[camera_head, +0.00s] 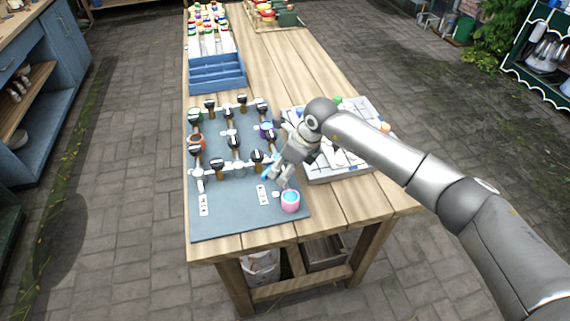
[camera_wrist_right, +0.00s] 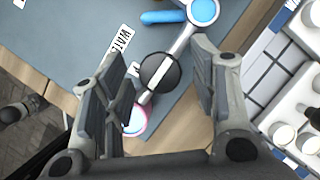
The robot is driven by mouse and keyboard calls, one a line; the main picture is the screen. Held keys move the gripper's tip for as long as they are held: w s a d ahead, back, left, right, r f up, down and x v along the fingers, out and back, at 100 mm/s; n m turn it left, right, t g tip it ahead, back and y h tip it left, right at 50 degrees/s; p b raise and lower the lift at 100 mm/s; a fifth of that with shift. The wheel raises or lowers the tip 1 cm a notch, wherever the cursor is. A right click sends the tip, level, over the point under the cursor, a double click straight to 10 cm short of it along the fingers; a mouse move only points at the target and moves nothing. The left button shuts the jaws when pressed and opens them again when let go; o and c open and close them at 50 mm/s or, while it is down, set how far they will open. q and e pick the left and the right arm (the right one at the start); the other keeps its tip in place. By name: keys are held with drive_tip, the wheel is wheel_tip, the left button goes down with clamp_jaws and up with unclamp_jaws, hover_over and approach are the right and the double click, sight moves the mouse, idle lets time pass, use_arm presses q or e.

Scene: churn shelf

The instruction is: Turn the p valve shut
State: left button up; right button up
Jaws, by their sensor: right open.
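A grey board (camera_head: 232,222) on the table carries pipes and several black valve knobs (camera_head: 234,140) with pale stripes. I cannot read which one is the p valve. My right gripper (camera_head: 276,178) is low over the board's right front part. In the right wrist view its open fingers (camera_wrist_right: 155,80) stand either side of a round black knob with a white stripe (camera_wrist_right: 158,72). I cannot tell whether they touch it. In the head view this knob is hidden by my gripper. A pink-rimmed cup (camera_head: 290,201) is close by and also shows in the wrist view (camera_wrist_right: 135,122). My left gripper is out of view.
A white tray (camera_head: 340,175) with small items stands right of the board, under my right arm. A blue rack (camera_head: 217,76) stands behind. The table's front strip is bare.

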drive_tip(key=shift+c, duration=0.3)
drive_tip(key=c, duration=0.9)
drive_tip(key=shift+c, duration=0.2)
drive_tip(key=shift+m, duration=0.3)
drive_tip(key=m+b, duration=0.1)
drive_tip(key=m, duration=0.1)
drive_tip(key=m+t+h+b, duration=0.1)
drive_tip(key=m+b, duration=0.1)
drive_tip(key=shift+a+f+t, duration=0.1)
drive_tip(key=shift+f+t, duration=0.05)
drive_tip(key=shift+t, duration=0.15)
drive_tip(key=m+h+b, duration=0.1)
drive_tip(key=m+b, duration=0.2)
drive_tip(key=m+h+b, duration=0.1)
drive_tip(key=m+b, duration=0.2)
drive_tip(key=m+h+b, duration=0.1)
drive_tip(key=m+b, duration=0.2)
drive_tip(key=shift+a+t+h, duration=0.2)
drive_tip(key=shift+t+h, duration=0.1)
drive_tip(key=shift+t, duration=0.1)
drive_tip(key=shift+m+g+h+b, duration=0.3)
drive_tip(key=shift+m+h+b, duration=0.5)
drive_tip(key=shift+m+b, duration=1.2)
drive_tip(key=shift+r+m, duration=0.2)
drive_tip(key=shift+m, duration=0.1)
